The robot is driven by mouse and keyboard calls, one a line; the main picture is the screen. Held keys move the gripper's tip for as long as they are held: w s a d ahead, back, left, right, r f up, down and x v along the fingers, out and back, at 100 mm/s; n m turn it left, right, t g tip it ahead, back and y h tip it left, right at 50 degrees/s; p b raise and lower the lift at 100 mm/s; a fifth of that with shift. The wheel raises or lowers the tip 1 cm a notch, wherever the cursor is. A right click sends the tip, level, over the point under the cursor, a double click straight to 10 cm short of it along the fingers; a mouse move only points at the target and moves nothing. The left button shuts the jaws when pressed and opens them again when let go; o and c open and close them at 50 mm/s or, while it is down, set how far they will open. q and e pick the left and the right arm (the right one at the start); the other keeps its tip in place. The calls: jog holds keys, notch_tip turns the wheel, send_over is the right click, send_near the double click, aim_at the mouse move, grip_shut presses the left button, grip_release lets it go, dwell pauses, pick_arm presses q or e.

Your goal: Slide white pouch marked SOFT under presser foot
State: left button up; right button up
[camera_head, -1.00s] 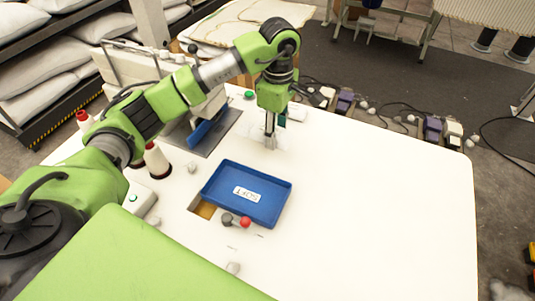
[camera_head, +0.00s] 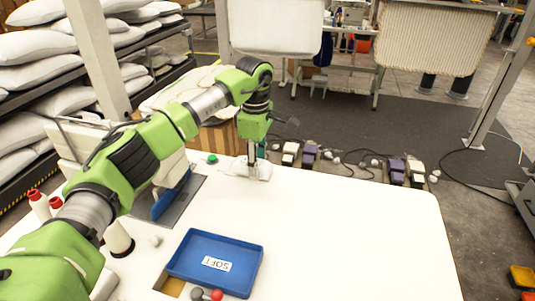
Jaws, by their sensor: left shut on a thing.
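A small white pouch (camera_head: 265,171) lies near the far edge of the white table; no marking on it can be read. My left gripper (camera_head: 253,173) points down at the pouch and is shut on its left part. The sewing machine (camera_head: 172,172) stands to the left, partly behind my left arm, with a blue part (camera_head: 172,196) over a grey plate. Its presser foot cannot be made out. A blue tray (camera_head: 256,262) with a SOFT label sits in front and looks empty. My right gripper is not in view.
White thread cones (camera_head: 118,238) stand at the left. A red-knobbed lever (camera_head: 216,295) is by the tray's front edge, and a green button (camera_head: 212,159) is behind the machine plate. The right half of the table (camera_head: 350,235) is clear.

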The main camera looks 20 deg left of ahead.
aim_at(214, 198)
pick_arm(q)
jog(key=s+a+f+p, duration=0.1)
jog(key=a, duration=0.1)
jog(key=s+a+f+p, duration=0.1)
jog(key=s+a+f, duration=0.1)
jog(key=s+a+f+p, duration=0.1)
jog(key=a, duration=0.1)
jog(key=shift+s+f, duration=0.15)
jog(key=shift+f, duration=0.2)
jog(key=shift+s+f, duration=0.1)
jog(key=shift+f, duration=0.2)
jog(key=shift+f+b, duration=0.7)
jog(key=shift+f, duration=0.2)
jog(key=shift+a+f+b, duration=0.15)
jog(key=shift+f+b, duration=0.45)
jog(key=shift+f, duration=0.6)
jog(key=shift+s+a+b, duration=0.1)
jog(key=shift+a+b, duration=0.5)
jog(key=shift+a, duration=2.5)
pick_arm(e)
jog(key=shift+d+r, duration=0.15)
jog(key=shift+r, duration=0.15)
pick_arm(q)
jog(key=shift+f, duration=0.15)
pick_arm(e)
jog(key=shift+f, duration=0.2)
pick_arm(q)
jog(key=o, duration=1)
